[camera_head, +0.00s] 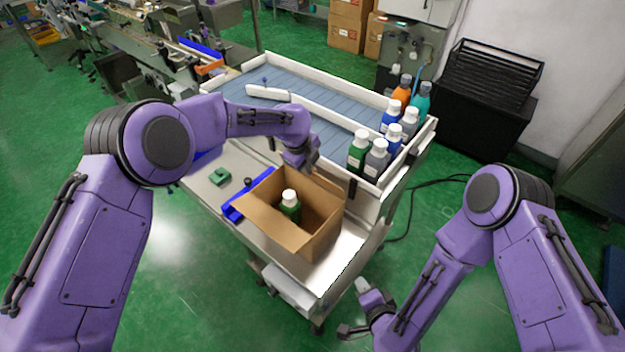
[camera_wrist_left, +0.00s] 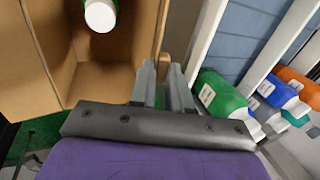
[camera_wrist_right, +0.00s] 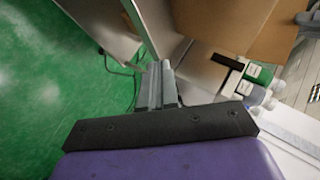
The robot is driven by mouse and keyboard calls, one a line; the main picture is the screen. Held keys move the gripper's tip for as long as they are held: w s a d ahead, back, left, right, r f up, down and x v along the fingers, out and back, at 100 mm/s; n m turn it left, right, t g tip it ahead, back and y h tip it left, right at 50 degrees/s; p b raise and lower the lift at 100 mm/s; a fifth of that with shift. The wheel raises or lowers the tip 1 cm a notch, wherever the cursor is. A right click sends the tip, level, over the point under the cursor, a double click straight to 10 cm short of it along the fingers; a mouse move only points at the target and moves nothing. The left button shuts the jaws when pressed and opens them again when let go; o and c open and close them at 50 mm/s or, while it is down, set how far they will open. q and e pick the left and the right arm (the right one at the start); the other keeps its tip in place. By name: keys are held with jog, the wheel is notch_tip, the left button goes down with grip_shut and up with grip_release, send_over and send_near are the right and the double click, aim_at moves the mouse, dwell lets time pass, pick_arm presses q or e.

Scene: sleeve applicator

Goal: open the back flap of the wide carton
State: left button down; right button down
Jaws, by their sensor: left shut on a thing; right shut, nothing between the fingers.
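The wide carton (camera_head: 322,220) stands on the bench, open at the top, with a white-capped green bottle (camera_head: 290,205) inside. One flap (camera_head: 272,227) leans outward on the near side. My left gripper (camera_wrist_left: 163,72) is at the carton's far edge and is shut on the back flap (camera_wrist_left: 165,65); only a narrow strip of cardboard shows between the fingers. In the head view my left wrist hides most of that flap, so I cannot tell its angle. My right gripper (camera_wrist_right: 156,80) is shut and empty, low at the bench's near right corner, apart from the carton.
A black cabinet (camera_head: 480,115) stands farther right. The near right bench top is clear.

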jog(key=w+a+r+m+t+h, duration=0.2)
jog(key=w+a+r+m+t, duration=0.6)
jog(key=w+a+r+m, duration=0.6)
pick_arm(q)
jog(key=shift+a, duration=0.1)
pick_arm(e)
jog(key=a+r+m+g+h, duration=0.1)
jog(key=a+m+g+h, duration=0.1)
jog(key=m, duration=0.4)
jog(key=s+a+r+m+g+h, duration=0.1)
jog(key=a+m+g+h, duration=0.2)
jog(key=m, duration=0.3)
jog(key=s+a+r+m+g+h, duration=0.1)
jog(key=a+m+g+h, duration=0.1)
jog(key=m, duration=0.4)
jog(key=shift+s+a+r+g+h, duration=0.2)
jog(key=shift+g+h, duration=0.5)
send_near(321, 179)
notch_tip(321, 179, down, 4)
jog(key=w+d, duration=0.1)
jog(key=w+d+r, duration=0.1)
jog(key=w, duration=0.1)
jog(key=shift+w+d+r, duration=0.15)
jog(key=shift+w+d, duration=0.05)
jog(key=shift+d, duration=0.2)
jog(key=shift+w+d+r, duration=0.15)
jog(key=shift+w+d, duration=0.05)
jog(key=shift+w, duration=0.1)
